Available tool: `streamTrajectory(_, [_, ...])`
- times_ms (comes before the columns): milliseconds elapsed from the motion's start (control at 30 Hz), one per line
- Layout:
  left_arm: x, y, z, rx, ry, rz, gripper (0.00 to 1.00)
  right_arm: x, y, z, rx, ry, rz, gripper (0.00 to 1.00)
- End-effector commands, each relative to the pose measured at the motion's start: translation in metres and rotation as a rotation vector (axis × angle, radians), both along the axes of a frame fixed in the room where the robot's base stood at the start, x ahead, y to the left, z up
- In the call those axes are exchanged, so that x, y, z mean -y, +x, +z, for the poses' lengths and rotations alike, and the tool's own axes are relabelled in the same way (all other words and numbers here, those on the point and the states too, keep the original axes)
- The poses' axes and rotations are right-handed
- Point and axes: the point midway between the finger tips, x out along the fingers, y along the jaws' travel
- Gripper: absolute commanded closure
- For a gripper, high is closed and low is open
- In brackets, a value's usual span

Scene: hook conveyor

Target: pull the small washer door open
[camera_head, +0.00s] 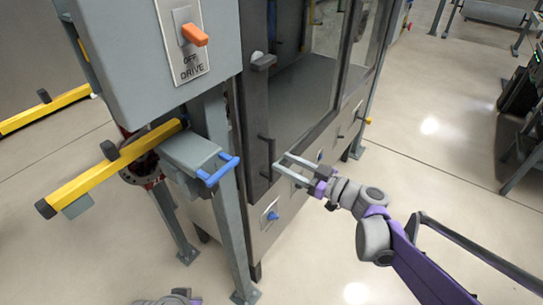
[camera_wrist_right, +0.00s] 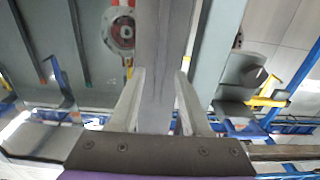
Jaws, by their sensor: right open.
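The washer cabinet's dark-framed glass door (camera_head: 257,105) stands upright in the middle of the head view and looks closed. A black vertical bar handle (camera_head: 266,152) is on its lower left frame. My right gripper (camera_head: 281,161) is open just right of this handle, its fingers pointing left toward it. In the right wrist view, the open fingers (camera_wrist_right: 161,74) have a dark upright bar (camera_wrist_right: 166,40) between or just beyond them. I cannot tell whether they touch it. Of my left arm, only a piece shows at the bottom edge; its gripper is not visible.
A grey control box with an orange drive switch (camera_head: 194,35) stands at the upper left. Below it are a yellow bar (camera_head: 105,170) and a grey block with a blue handle (camera_head: 218,172). Open floor lies to the right.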

Motion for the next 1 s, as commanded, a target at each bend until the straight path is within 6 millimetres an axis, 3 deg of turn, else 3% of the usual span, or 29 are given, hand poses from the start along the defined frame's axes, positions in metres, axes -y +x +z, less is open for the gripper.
streamTrajectory(100, [0.0, 0.0, 0.001, 0.0, 0.0, 0.0, 1.0, -0.019, 0.013, 0.0, -0.001, 0.001, 0.003, 0.53])
streamTrajectory(300, [0.0, 0.0, 0.001, 0.0, 0.0, 0.0, 1.0, -0.037, 0.026, 0.0, 0.0, 0.0, 0.002, 0.53])
streamTrajectory(667, [0.0, 0.0, 0.001, 0.0, 0.0, 0.0, 1.0, -0.04, 0.029, 0.0, -0.001, -0.001, -0.001, 0.53])
streamTrajectory(933, [0.0, 0.0, 0.001, 0.0, 0.0, 0.0, 1.0, -0.04, 0.029, 0.0, -0.001, -0.001, 0.0, 0.99])
streamTrajectory(1000, [0.0, 0.0, 0.001, 0.0, 0.0, 0.0, 1.0, -0.04, 0.029, 0.0, -0.001, -0.001, 0.0, 1.0])
